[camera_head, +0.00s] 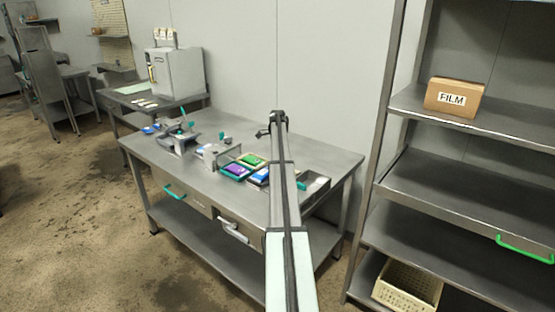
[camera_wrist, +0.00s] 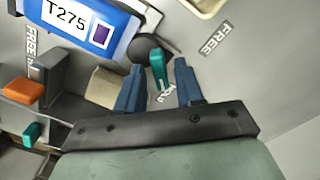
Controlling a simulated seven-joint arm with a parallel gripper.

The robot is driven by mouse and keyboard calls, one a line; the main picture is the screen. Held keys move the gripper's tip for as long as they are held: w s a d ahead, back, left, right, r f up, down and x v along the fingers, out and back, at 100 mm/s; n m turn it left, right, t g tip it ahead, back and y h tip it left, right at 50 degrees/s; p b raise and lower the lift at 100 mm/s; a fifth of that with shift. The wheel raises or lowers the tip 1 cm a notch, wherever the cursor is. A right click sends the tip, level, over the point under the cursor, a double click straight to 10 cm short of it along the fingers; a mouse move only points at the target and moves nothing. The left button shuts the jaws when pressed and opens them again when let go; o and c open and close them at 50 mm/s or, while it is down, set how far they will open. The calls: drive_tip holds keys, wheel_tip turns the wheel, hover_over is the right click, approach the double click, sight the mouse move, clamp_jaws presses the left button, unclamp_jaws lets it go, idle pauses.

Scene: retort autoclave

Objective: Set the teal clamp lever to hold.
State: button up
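The teal lever (camera_wrist: 158,66) stands up between the two blue fingers of my gripper (camera_wrist: 157,76) in the wrist view. The fingers are apart, with a gap on each side of the lever, so my gripper is open around it. A dark round knob (camera_wrist: 145,46) is beside the lever. A label that seems to read HOLD (camera_wrist: 168,93) lies close to the lever, by the right finger. In the head view small teal parts (camera_head: 184,111) show on the steel table (camera_head: 325,160); I cannot tell which is this lever.
A blue-and-white T275 item (camera_wrist: 78,22) is close to the left finger. An orange block (camera_wrist: 22,91) and another teal part (camera_wrist: 32,132) lie further left. Purple (camera_head: 236,170) and green (camera_head: 252,160) packs lie on the table. A steel shelf (camera_head: 430,185) stands right.

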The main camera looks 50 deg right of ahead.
drive_tip(key=shift+o, duration=0.2)
drive_tip(key=shift+r, duration=0.1)
wheel_tip(320, 180, up, 14)
drive_tip(key=shift+f, duration=0.2)
idle(0.4)
idle(0.4)
